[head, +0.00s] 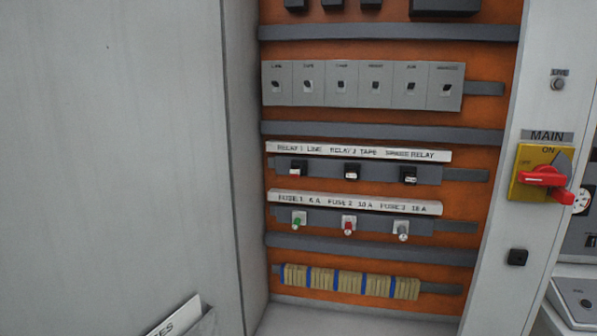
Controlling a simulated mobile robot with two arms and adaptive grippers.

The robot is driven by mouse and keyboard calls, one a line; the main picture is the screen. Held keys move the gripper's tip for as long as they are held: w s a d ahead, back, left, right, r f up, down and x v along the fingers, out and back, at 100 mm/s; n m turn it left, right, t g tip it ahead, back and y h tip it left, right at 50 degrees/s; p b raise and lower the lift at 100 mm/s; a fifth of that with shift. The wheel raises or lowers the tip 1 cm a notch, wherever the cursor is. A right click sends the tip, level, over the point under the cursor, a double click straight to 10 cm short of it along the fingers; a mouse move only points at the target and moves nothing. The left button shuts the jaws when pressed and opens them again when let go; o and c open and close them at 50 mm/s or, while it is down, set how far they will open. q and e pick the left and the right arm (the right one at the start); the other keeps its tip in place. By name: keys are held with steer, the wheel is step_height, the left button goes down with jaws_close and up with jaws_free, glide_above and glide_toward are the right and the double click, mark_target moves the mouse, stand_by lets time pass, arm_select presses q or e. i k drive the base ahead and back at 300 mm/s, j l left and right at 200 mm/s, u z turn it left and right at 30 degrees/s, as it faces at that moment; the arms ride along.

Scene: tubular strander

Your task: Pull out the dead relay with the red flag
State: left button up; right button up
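The relay row runs across the orange back panel of the open cabinet, under a white label strip (360,152). The middle relay (352,171) and the spare relay (409,175) show white marks instead. All three sit on a grey rail (380,174). Neither of my grippers is in view.
A red-handled MAIN switch (541,177) on a yellow plate stands right of the opening, its handle roughly horizontal. The LIVE lamp (558,84) looks grey. Breakers (340,84) sit above the relays, fuses (348,225) below. A grey door (120,150) fills the left.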

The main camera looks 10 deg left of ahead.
mark_target(297, 170)
steer(key=i+l+u, duration=0.1)
steer(key=u, duration=0.35)
steer(key=i+l+u, duration=0.15)
steer(key=u, duration=0.35)
steer(key=i+l+u, duration=0.1)
steer(key=u, duration=0.35)
steer(key=i+l+u, duration=0.1)
steer(key=l, duration=0.4)
steer(key=i+l+u, duration=0.1)
steer(key=l, duration=0.4)
steer(key=i+l+u, duration=0.15)
steer(key=l, duration=0.4)
